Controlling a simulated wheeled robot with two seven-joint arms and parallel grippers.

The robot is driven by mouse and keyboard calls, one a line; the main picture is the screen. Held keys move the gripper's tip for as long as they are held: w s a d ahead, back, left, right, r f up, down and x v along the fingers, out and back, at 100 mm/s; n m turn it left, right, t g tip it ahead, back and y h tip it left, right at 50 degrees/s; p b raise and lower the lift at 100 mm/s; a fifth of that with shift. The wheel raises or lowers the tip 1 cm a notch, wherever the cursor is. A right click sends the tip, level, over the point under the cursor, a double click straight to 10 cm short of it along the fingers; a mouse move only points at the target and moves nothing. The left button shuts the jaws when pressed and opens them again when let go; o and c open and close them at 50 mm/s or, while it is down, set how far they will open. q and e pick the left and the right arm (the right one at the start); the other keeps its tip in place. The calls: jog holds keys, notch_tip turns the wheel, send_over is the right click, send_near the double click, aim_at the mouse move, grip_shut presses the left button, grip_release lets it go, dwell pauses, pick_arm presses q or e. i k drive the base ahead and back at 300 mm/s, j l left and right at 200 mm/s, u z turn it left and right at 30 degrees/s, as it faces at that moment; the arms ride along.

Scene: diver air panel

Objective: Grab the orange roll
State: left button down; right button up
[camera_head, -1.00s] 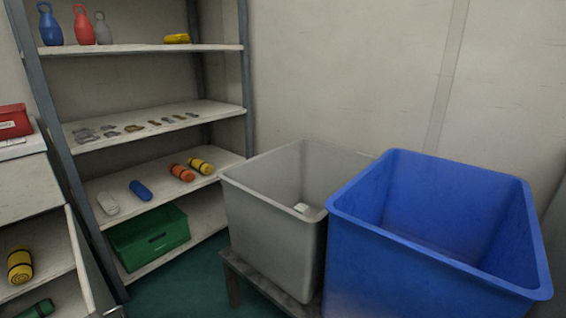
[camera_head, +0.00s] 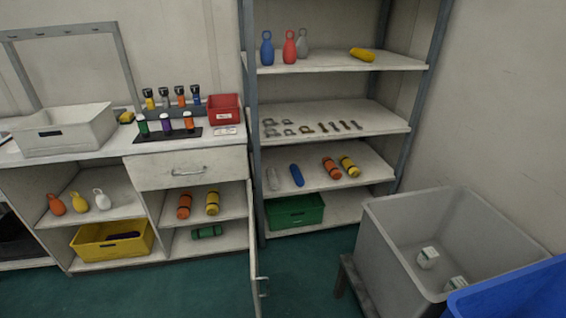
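An orange roll with dark bands (camera_head: 331,167) lies on the third shelf of the metal rack, just left of a yellow banded roll (camera_head: 349,166). A second orange roll with dark bands (camera_head: 184,205) lies in the open cabinet at the left, beside another yellow roll (camera_head: 212,202). Neither of my grippers is in view.
The cabinet door (camera_head: 256,284) stands open towards me, in front of the rack's left side. A grey bin (camera_head: 385,245) on a stand and a blue bin (camera_head: 515,292) fill the lower right. The green floor (camera_head: 190,285) before the cabinet is clear. A green crate (camera_head: 294,212) sits on the rack's bottom shelf.

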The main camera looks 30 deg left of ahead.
aim_at(183, 210)
jog(key=i+u, duration=0.25)
jog(key=u, duration=0.25)
jog(key=i+l+u, duration=0.2)
jog(key=u, duration=0.25)
jog(key=i+l+u, duration=0.2)
jog(key=u, duration=0.3)
jog(key=i+l+u, duration=0.15)
jog(key=l+u, duration=0.35)
jog(key=i+l, duration=0.1)
jog(key=i, duration=0.55)
